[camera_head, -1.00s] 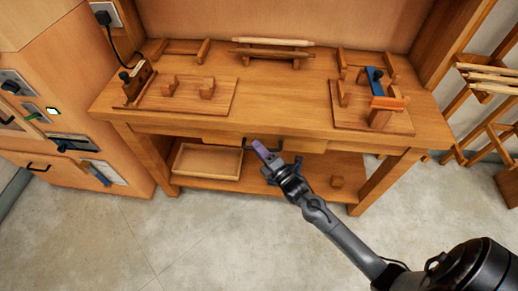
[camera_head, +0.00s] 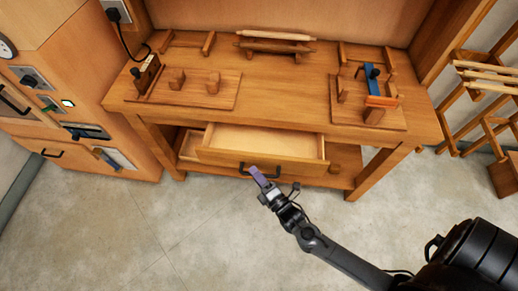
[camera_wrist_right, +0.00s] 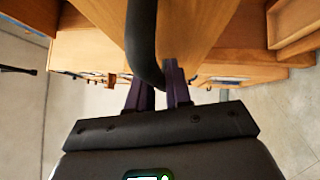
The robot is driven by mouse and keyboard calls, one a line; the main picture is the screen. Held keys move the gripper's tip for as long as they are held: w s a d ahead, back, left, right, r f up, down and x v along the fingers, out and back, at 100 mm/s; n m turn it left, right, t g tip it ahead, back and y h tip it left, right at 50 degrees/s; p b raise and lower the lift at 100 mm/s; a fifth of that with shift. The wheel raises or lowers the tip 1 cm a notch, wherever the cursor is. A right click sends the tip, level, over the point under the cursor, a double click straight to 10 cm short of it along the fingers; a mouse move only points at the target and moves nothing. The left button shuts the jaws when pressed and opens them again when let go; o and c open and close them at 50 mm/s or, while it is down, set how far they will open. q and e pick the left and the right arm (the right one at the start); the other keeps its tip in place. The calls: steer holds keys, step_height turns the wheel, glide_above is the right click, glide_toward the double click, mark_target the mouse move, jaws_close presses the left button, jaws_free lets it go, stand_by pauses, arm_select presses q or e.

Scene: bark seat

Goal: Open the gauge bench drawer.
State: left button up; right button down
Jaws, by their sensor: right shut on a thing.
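The gauge bench (camera_head: 290,110) is a wooden workbench in the head view. Its drawer (camera_head: 270,140) is pulled out from under the bench top, and its inside shows empty. The drawer's dark bar handle (camera_head: 258,175) is on its front. My right gripper (camera_head: 257,174) is at the handle, and its purple-tipped fingers are shut on it. In the right wrist view the dark handle (camera_wrist_right: 141,45) runs between the fingers (camera_wrist_right: 160,90). My left gripper is in neither view.
Two wooden boards with fixtures, the left one (camera_head: 205,95) and the right one (camera_head: 395,115), lie on the bench top. A low shelf holds a tray (camera_head: 188,146). A cabinet (camera_head: 75,110) stands at the left, a wooden rack (camera_head: 485,90) at the right. The floor in front is clear.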

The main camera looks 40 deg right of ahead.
steer(key=s+a+p, duration=0.2)
steer(key=s+a, duration=0.3)
steer(key=shift+a, duration=0.2)
steer(key=c, duration=1.1)
jaws_free()
steer(key=shift+c, duration=0.2)
steer(key=shift+s, duration=0.2)
steer(key=s+f+p, duration=0.1)
steer(key=s, duration=0.9)
steer(key=shift+s+f+p, duration=0.25)
steer(key=shift+p, duration=0.15)
